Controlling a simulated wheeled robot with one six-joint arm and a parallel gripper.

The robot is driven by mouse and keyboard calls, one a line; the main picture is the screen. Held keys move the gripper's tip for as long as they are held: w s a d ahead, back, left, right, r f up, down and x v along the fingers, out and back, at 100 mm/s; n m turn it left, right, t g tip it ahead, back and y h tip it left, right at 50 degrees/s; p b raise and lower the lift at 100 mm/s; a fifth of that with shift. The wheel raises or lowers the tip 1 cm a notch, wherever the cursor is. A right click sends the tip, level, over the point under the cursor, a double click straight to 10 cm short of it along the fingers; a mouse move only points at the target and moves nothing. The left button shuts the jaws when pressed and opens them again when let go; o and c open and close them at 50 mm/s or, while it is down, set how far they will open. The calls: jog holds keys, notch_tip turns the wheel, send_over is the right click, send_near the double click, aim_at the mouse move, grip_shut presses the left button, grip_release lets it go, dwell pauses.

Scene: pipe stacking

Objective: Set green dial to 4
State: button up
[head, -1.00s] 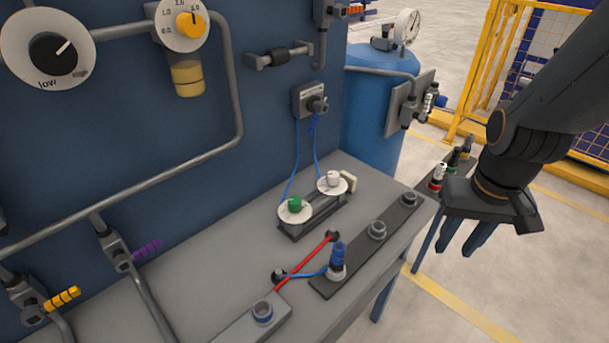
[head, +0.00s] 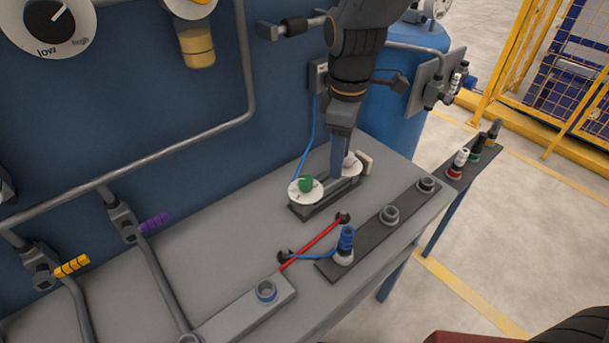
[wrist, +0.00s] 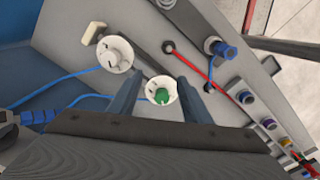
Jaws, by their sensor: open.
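The green dial (head: 306,185) sits on a round white face at the left end of a small dark base on the grey bench. In the wrist view the green dial (wrist: 162,96) shows between my two fingers, with its white scale around it. My gripper (head: 338,160) is over the base, pointing down, and its fingers (wrist: 160,88) are open on either side of the dial face. No contact with the knob shows. The white dial (head: 350,166) beside it is partly hidden by my gripper in the head view. The numbers on the green dial's face are too small to read.
A blue wire (head: 304,140) runs from the wall to the dials. A socket strip (head: 370,228) is to the right. The blue wall panel (head: 170,110) stands close behind.

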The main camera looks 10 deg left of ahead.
aim_at(306, 179)
jog(key=a+n, duration=0.2)
jog(key=a, duration=0.1)
jog(key=a+n, duration=0.2)
jog(key=a, duration=0.2)
jog(key=shift+s+r, duration=0.1)
jog(key=shift+s, duration=0.05)
jog(key=shift+a+f+n, duration=0.15)
jog(key=shift+f+n, duration=0.05)
jog(key=shift+n, duration=0.1)
jog(key=shift+f+p, duration=0.9)
jog(key=shift+f, duration=2.7)
jog(key=shift+c, duration=0.4)
jog(key=c, duration=1)
jog(key=shift+o, duration=0.2)
